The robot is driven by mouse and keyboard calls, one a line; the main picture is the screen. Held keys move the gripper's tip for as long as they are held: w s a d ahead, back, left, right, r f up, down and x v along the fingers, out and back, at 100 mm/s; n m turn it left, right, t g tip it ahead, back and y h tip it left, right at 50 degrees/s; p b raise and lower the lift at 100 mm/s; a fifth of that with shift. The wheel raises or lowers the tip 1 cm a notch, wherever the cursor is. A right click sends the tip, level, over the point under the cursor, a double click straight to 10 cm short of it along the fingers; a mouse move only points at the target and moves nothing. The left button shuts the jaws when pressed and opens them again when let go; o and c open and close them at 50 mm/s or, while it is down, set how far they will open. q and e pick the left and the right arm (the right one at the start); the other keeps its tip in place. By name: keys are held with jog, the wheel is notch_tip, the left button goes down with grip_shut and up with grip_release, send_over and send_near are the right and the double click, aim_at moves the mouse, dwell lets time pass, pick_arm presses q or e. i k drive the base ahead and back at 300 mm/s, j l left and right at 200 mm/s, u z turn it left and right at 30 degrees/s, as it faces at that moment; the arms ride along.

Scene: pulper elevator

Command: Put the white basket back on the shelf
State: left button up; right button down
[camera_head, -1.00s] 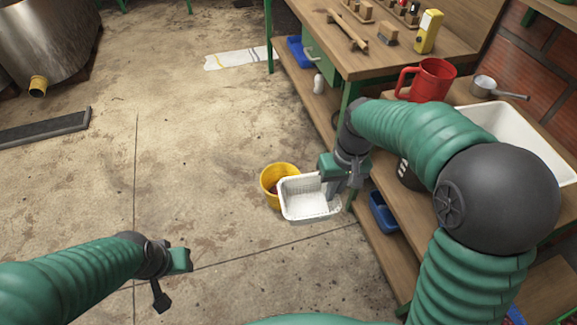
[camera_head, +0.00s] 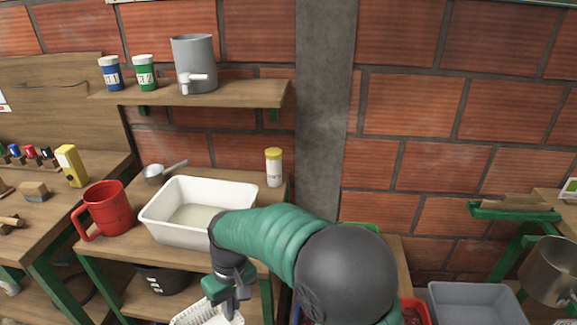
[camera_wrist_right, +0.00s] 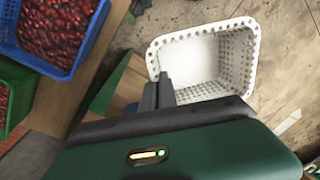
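The white basket (camera_head: 196,317) is at the bottom edge of the head view, mostly cut off. My right gripper (camera_head: 234,298) is at its rim, in front of the table. In the right wrist view the perforated basket (camera_wrist_right: 246,62) hangs by its near wall from the fingers (camera_wrist_right: 160,92), and its inside looks empty. The fingers look closed on that wall. A wooden wall shelf (camera_head: 240,94) holds a blue-labelled jar, a green-labelled jar and a grey jug with a tap. My left gripper is out of view.
The table holds a white tub (camera_head: 172,228), a red jug (camera_head: 105,208), a small pan (camera_head: 154,175) and a yellow-lidded jar (camera_head: 274,168). A black container (camera_head: 160,281) is on the lower shelf. In the wrist view, a blue crate (camera_wrist_right: 93,45) of red cherries is at left.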

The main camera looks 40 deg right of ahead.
aim_at(257, 91)
jog(key=i+j+z, duration=0.2)
jog(key=j+z, duration=0.3)
jog(key=i+j+z, duration=0.1)
jog(key=j+z, duration=0.85)
jog(key=j, duration=0.1)
